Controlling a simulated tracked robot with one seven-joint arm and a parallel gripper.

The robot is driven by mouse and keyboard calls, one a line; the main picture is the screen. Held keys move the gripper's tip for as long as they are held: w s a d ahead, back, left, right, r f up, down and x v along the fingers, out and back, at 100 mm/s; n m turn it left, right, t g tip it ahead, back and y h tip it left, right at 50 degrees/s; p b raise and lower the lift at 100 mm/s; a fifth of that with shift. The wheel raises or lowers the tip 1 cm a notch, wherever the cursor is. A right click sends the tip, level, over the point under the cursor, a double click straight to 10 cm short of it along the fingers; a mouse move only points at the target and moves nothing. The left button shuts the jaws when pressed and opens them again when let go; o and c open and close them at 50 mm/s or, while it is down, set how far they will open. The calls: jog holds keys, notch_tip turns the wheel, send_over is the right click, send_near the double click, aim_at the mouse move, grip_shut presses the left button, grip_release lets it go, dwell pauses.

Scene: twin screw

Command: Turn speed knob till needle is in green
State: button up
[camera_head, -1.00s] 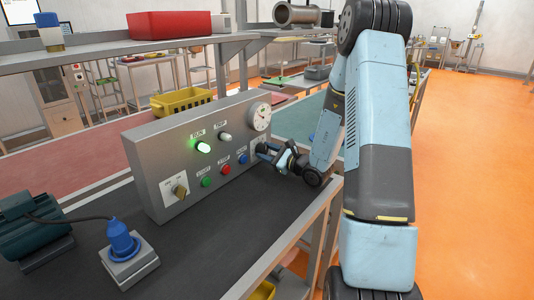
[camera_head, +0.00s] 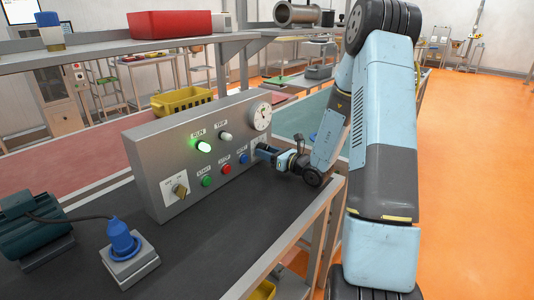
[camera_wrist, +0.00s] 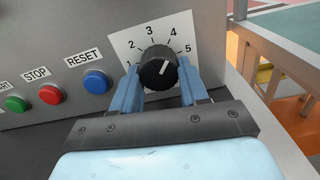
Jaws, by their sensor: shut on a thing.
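The black speed knob (camera_wrist: 158,68) has a ribbed edge and a white mark pointing up and right, roughly toward the 4 on its white scale plate (camera_wrist: 124,44). My gripper (camera_wrist: 160,82) is shut on the knob, with one blue finger on each side. In the head view my gripper (camera_head: 263,150) is at the panel's right end and mostly hides the knob. The round white gauge (camera_head: 259,116) sits above it on the grey panel (camera_head: 150,165). Its dark needle looks near upright, but its exact place and any green zone are too small to read.
Left of the knob are blue (camera_head: 242,158), red (camera_head: 226,168) and green (camera_head: 207,181) buttons. A lit green lamp (camera_head: 203,146) and a selector switch (camera_head: 180,190) are on the panel. A blue plug (camera_head: 122,238) and a motor (camera_head: 32,230) stand at the left.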

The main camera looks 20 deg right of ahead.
jog(key=shift+f, duration=0.1)
dwell(0.3)
jog(key=o, duration=1.1)
jog(key=shift+c, duration=0.2)
jog(key=v, duration=1.3)
jog(key=shift+s+d, duration=0.2)
jog(key=shift+s, duration=0.15)
jog(key=shift+a, duration=0.1)
jog(key=s+a+r+n+g, duration=0.5)
jog(key=s+a+n+g, duration=0.2)
jog(key=a+n, duration=0.15)
jog(key=s+a+r+n+g, duration=0.6)
jog(key=s+a+n, duration=0.1)
jog(key=a+n, duration=0.15)
jog(key=s+d+r+n+t+h, duration=0.3)
jog(key=s+d+r+n+h, duration=0.4)
jog(key=s+r+n+h, duration=0.3)
jog(key=s+n, duration=0.1)
jog(key=n, duration=0.2)
jog(key=shift+s+r+t, duration=0.3)
jog(key=shift+r+t, duration=0.1)
